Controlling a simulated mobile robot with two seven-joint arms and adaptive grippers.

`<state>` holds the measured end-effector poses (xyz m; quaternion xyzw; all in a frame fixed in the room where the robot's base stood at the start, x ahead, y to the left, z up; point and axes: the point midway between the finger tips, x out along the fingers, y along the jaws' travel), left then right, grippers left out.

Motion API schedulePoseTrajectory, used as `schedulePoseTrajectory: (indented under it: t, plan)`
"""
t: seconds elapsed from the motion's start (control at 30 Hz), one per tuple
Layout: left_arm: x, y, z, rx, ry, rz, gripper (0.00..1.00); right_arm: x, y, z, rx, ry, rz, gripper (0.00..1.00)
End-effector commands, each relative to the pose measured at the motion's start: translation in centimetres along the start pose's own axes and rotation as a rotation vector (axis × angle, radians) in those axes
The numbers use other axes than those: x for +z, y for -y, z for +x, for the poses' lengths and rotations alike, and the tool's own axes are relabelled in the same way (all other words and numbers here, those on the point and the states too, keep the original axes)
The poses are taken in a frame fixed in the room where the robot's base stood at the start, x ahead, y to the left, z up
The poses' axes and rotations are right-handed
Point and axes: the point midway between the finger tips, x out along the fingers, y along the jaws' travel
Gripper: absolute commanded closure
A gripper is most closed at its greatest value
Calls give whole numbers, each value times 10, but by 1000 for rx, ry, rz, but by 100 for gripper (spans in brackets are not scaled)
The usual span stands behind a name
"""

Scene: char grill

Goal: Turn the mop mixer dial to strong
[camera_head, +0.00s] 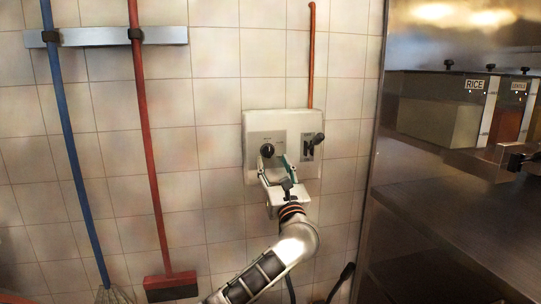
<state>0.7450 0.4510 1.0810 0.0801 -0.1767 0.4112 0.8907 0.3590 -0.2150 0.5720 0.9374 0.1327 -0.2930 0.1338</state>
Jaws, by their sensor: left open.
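The mop mixer is a pale wall panel (256,119) on the tiles, with a round black dial (267,150) on its left half. A black lever or switch (309,148) sits on its right half. The dial's markings are too small to read. My left gripper (275,165) is open just below and in front of the dial, with its fingers pointing up at the panel. From this angle I cannot tell whether a finger touches the dial. The gripper and wrist hide the panel's lower part. My right gripper does not show.
An orange-red pipe (311,55) runs up from the panel. A blue pole (62,130) and a red broom (150,170) hang from a wall rack (100,37) on the left. A steel counter (450,210) with labelled bins (440,110) stands on the right.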

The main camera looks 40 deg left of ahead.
Motion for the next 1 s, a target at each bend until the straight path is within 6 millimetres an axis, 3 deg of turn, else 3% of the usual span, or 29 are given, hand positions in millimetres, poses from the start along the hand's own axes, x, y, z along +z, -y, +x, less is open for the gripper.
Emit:
schedulePoseTrajectory:
  t: [0.1, 0.3, 0.7, 0.83, 0.87, 1.0]
  plan:
    - [1, 0, 21, 1, 4, 2, 56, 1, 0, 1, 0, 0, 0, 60]
    - [0, 0, 44, 0, 2, 3, 56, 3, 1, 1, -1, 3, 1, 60]
    - [0, 0, 52, -2, 1, 3, 56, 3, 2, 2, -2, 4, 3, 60]
    - [0, 0, 52, -1, 2, 3, 90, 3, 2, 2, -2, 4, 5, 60]
    - [0, 0, 52, -1, 2, 3, 94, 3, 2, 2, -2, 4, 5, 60]
    - [0, 0, 52, -1, 2, 3, 93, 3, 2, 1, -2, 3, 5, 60]
